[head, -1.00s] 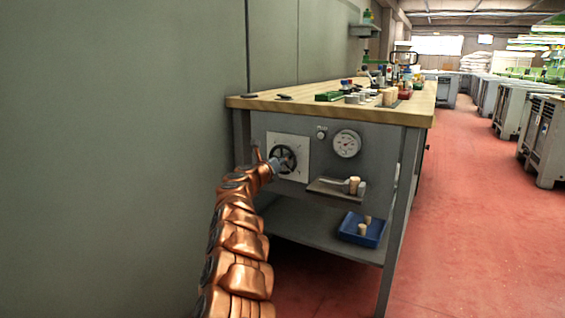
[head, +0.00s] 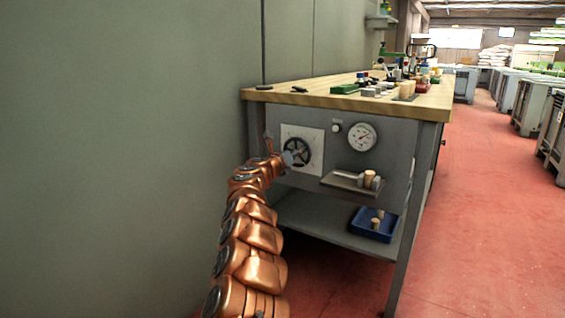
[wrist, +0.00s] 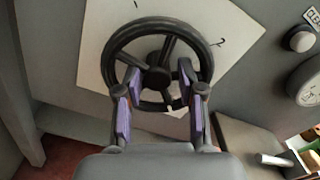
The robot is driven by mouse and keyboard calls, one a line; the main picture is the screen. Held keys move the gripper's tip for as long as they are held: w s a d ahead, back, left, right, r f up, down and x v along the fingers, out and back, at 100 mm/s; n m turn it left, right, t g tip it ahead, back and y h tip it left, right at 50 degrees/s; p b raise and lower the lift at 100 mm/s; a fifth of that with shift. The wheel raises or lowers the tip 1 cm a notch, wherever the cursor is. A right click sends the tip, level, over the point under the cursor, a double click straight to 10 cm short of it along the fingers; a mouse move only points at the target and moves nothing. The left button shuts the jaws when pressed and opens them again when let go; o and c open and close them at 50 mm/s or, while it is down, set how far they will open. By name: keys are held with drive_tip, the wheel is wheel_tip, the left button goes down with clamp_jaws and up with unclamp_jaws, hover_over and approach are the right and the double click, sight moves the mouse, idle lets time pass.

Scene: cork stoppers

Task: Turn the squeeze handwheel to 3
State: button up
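The black handwheel (head: 297,152) is mounted on a white plate (head: 316,135) on the grey front of the bench. In the wrist view the handwheel (wrist: 158,76) fills the upper middle, with its hub, spokes and a small pale mark low on the wheel. The plate (wrist: 215,85) shows a 2 to the right of the wheel; I see no 3. My gripper (wrist: 158,84) is open, its purple-padded fingers apart on either side of the wheel's lower part. I cannot tell if they touch it. In the head view my gripper (head: 287,158) covers the wheel's lower left.
Right of the wheel are a round gauge (head: 362,137) and a small knob (head: 337,128). Below them a small shelf (head: 345,184) with corks juts out. A blue tray (head: 372,228) sits on the lower shelf. A grey wall (head: 120,150) stands left; red floor is open right.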

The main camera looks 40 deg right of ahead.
drive_tip(key=v, duration=1)
drive_tip(key=shift+a+f, duration=0.2)
drive_tip(key=shift+a, duration=0.15)
idle(0.6)
drive_tip(key=shift+s, duration=0.1)
idle(0.4)
